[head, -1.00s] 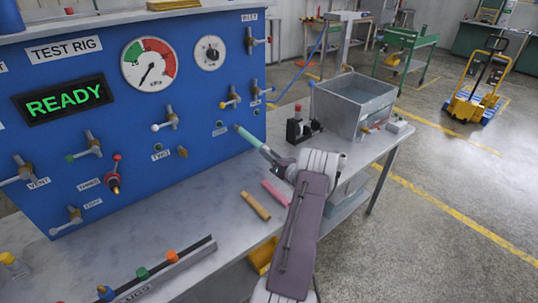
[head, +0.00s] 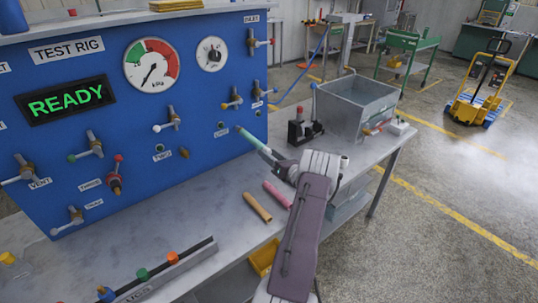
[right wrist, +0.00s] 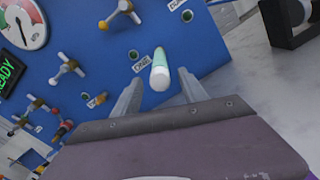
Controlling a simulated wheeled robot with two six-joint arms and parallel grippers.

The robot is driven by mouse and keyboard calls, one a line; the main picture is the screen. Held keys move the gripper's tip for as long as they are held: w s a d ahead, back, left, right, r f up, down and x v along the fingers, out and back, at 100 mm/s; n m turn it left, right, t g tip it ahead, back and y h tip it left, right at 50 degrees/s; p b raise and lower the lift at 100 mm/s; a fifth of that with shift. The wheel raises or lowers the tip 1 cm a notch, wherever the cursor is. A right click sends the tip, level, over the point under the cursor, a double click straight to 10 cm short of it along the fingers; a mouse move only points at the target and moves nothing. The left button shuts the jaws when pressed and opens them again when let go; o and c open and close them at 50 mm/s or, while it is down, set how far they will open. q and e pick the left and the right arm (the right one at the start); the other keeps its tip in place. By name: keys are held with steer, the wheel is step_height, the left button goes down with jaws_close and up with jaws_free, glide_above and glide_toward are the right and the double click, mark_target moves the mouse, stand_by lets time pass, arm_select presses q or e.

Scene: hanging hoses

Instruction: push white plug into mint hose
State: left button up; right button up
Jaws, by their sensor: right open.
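The mint hose (head: 252,138) sticks out from the blue panel toward my right gripper. In the right wrist view the mint hose (right wrist: 160,58) points at the camera, and the white plug (right wrist: 160,78) shows at its near end. How deep the plug sits in the hose cannot be told. My right gripper (head: 277,160) is just in front of this end. In the right wrist view the fingers of my right gripper (right wrist: 160,84) are apart, one on each side of the plug, with gaps visible. My left gripper is not in view.
A tan hose piece (head: 257,207) and a pink one (head: 277,194) lie on the bench (head: 205,213) below my right arm. A rack (head: 165,270) with coloured plugs is at the front left. A grey bin (head: 357,107) and a dark block (head: 304,131) stand to the right.

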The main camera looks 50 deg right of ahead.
steer(key=v, duration=0.8)
steer(key=shift+s+b, duration=0.15)
steer(key=shift+b, duration=0.15)
